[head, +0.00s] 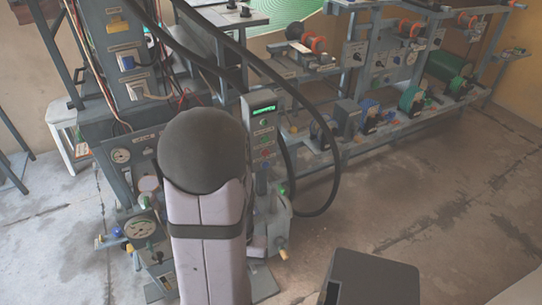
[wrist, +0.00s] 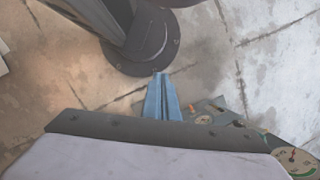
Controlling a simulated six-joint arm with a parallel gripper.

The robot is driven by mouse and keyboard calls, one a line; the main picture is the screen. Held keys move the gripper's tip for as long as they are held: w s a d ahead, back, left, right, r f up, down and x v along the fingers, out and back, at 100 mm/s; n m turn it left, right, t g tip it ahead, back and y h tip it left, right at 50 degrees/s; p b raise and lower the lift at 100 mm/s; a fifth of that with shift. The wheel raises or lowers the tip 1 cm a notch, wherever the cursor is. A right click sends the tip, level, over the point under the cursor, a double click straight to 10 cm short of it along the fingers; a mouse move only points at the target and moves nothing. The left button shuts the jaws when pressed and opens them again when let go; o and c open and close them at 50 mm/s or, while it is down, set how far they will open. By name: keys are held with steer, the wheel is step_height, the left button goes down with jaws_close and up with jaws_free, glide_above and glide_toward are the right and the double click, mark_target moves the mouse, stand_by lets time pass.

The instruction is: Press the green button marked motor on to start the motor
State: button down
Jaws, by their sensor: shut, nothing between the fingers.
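An upright grey control panel (head: 262,132) with a lit green display (head: 263,110) stands just right of my arm in the head view. A column of small buttons, some greenish and one reddish, runs down it below the display. The labels are too small to read, so I cannot tell which is marked motor on. My gripper shows in the wrist view as two narrow blue fingers (wrist: 162,98), shut together and empty, over the floor. The panel buttons do not show in the wrist view. In the head view my arm hides the gripper.
Round gauges (head: 121,155) sit left of my arm; one gauge (wrist: 296,160) shows at the wrist view's lower right. A thick black hose (head: 336,170) loops right of the panel. A long equipment bench (head: 375,143) stands behind. A dark box (head: 372,280) is in front right. Floor at right is clear.

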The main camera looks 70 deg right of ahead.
mark_target(267, 137)
steer(key=s+d+f+m+t+b, duration=0.2)
steer(key=d+f+m+t+b, duration=0.4)
steer(key=f+m+b, duration=0.5)
steer(key=d+f+m+t+h, duration=0.3)
steer(key=d+m, duration=0.3)
steer(key=d, duration=0.3)
steer(key=w+d+r+m+t+h, duration=0.1)
steer(key=d+r+m+h, duration=0.25)
steer(key=d, duration=0.35)
steer(key=w+d+r+m+t+h, duration=0.1)
steer(key=d+r+m+t+h, duration=0.1)
steer(key=d+r+h, duration=0.3)
steer(key=s+d+r+m+t+h, duration=0.1)
steer(key=s+d+r+m+h, duration=0.2)
steer(key=d+r, duration=0.7)
steer(key=r+m+h, duration=0.1)
steer(key=m+h, duration=0.1)
steer(key=m, duration=0.2)
steer(key=shift+d+r+p, duration=0.3)
steer(key=shift+r+p, duration=0.05)
steer(key=shift+p, duration=0.05)
steer(key=shift+w, duration=0.15)
steer(key=b+x, duration=0.1)
steer(key=x, duration=1.3)
steer(key=shift+b, duration=0.35)
